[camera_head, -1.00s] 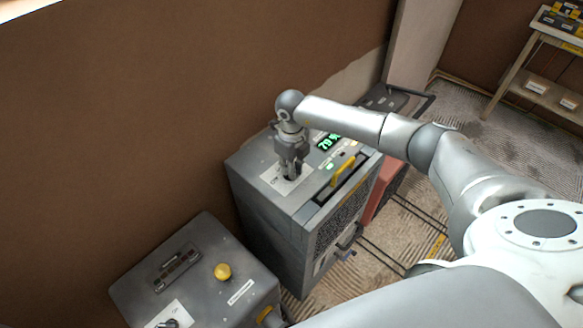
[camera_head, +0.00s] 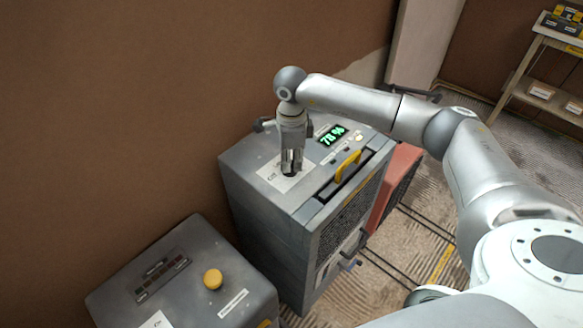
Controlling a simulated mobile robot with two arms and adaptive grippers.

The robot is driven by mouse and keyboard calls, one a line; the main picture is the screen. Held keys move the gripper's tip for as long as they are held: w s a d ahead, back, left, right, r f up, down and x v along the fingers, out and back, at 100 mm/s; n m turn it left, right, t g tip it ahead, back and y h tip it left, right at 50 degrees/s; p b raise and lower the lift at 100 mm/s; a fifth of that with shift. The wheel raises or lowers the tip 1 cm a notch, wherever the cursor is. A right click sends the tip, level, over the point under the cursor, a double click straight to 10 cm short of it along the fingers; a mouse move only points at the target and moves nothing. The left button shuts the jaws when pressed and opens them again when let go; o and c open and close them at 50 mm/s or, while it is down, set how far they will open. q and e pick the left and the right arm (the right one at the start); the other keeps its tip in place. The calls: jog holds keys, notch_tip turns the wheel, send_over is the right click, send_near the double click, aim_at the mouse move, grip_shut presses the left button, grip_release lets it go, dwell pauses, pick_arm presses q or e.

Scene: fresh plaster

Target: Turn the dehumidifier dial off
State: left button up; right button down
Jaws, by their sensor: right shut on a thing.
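The grey dehumidifier (camera_head: 258,210) stands against the brown wall in the middle of the view. Its top carries a white label plate (camera_head: 268,175), a green lit display (camera_head: 332,135) reading about 78 %, and a yellow handle (camera_head: 347,165). My right gripper (camera_head: 290,171) points down at the label plate and is shut on the dark dial (camera_head: 289,176). The fingers hide most of the dial, so its pointer cannot be read. My left gripper is not in view.
A second grey box (camera_head: 190,275) with a yellow knob (camera_head: 213,279) stands at the lower left. A red unit (camera_head: 397,180) is right of the dehumidifier. A wooden shelf (camera_head: 540,80) stands at the back right. Ribbed floor shows between.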

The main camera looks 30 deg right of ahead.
jog(key=shift+n+b, duration=0.8)
jog(key=shift+n, duration=0.2)
jog(key=c, duration=1.5)
grip_release()
jog(key=shift+o, duration=0.2)
notch_tip(320, 180, up, 12)
